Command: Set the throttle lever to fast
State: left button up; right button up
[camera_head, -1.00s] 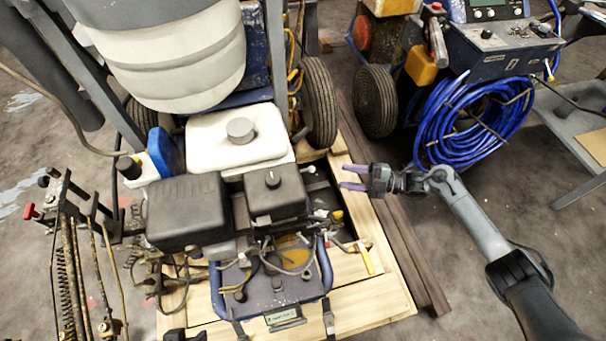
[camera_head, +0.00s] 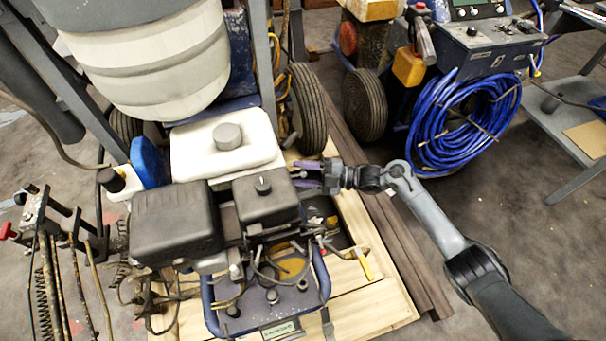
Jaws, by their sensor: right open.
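The engine of the line striper sits on a wooden pallet, with a white fuel tank (camera_head: 215,150) and two black housings, the larger at left (camera_head: 175,220) and the smaller at right (camera_head: 266,200). My right gripper (camera_head: 298,174) is open and empty, its two purple fingers pointing left, beside the tank and the smaller black housing. I cannot clearly pick out the throttle lever; the housings and my gripper may hide it. A yellow-tipped handle (camera_head: 364,264) shows lower right of the engine. My left gripper is not in view.
A black tyre (camera_head: 308,110) stands just above my right gripper. A coil of blue hose (camera_head: 465,120) hangs on another machine at upper right. A spring-and-rod assembly (camera_head: 50,270) stands at left. The floor (camera_head: 540,240) at right is clear.

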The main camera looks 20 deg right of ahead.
grip_shut()
dwell(0.3)
